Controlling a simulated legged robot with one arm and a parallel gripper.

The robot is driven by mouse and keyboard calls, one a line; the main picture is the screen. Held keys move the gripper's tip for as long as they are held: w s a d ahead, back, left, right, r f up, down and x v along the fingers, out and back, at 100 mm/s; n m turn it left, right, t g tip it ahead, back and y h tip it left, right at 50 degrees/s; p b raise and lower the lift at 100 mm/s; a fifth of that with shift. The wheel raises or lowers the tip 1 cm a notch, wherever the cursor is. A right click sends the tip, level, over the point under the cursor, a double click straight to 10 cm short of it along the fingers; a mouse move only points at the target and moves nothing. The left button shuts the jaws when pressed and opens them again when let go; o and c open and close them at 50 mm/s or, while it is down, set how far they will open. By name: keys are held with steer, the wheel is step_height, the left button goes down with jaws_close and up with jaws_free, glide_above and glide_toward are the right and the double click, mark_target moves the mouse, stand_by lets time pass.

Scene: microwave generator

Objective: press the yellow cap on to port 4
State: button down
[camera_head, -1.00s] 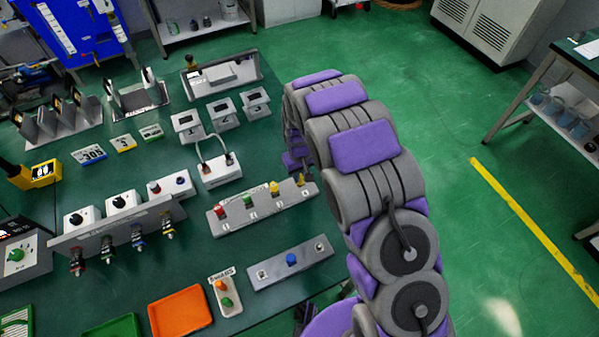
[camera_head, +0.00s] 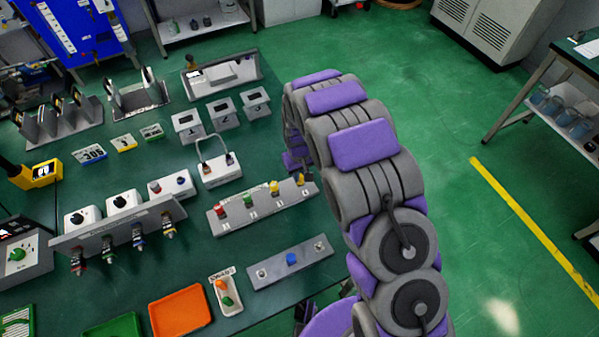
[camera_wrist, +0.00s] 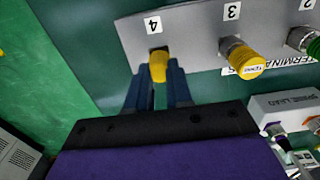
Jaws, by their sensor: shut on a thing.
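The yellow cap (camera_wrist: 158,70) sits between the two blue fingers of my gripper (camera_wrist: 158,76) in the wrist view. My gripper is shut on it. The cap is at port 4, just below the "4" label on the grey terminal strip (camera_wrist: 190,30). Part of the port shows dark at the cap's far end; I cannot tell how far the cap is seated. In the head view the strip (camera_head: 262,214) lies on the green table, with the yellow cap (camera_head: 300,179) at its right end. My fingers are not clear there.
Port 3 carries another yellow cap (camera_wrist: 245,62) with a tag, and port 2 a green one (camera_wrist: 314,46). In the head view a red cap (camera_head: 219,210) stands at the strip's left end. A grey panel with a blue knob (camera_head: 291,259) lies in front of the strip.

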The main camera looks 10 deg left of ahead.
steer(key=shift+f, duration=0.35)
steer(key=c, duration=0.9)
jaws_free()
steer(key=shift+c, duration=0.2)
step_height(320, 180, up, 17)
steer(key=p, duration=0.2)
steer(key=shift+p, duration=0.4)
steer(key=shift+r, duration=0.15)
steer(key=s+d+r+m, duration=0.2)
steer(key=s+d+r, duration=0.4)
steer(key=d, duration=0.2)
steer(key=s+d+r+m, duration=0.2)
steer(key=s+d+r, duration=0.4)
steer(key=d, duration=0.2)
steer(key=s+d+r+m+g, duration=0.1)
steer(key=s+d, duration=0.3)
steer(key=s, duration=0.7)
steer(key=s+d+r+m, duration=0.2)
steer(key=s+d, duration=0.3)
steer(key=s, duration=0.6)
steer(key=shift+s+g, duration=0.2)
steer(key=shift+g, duration=0.2)
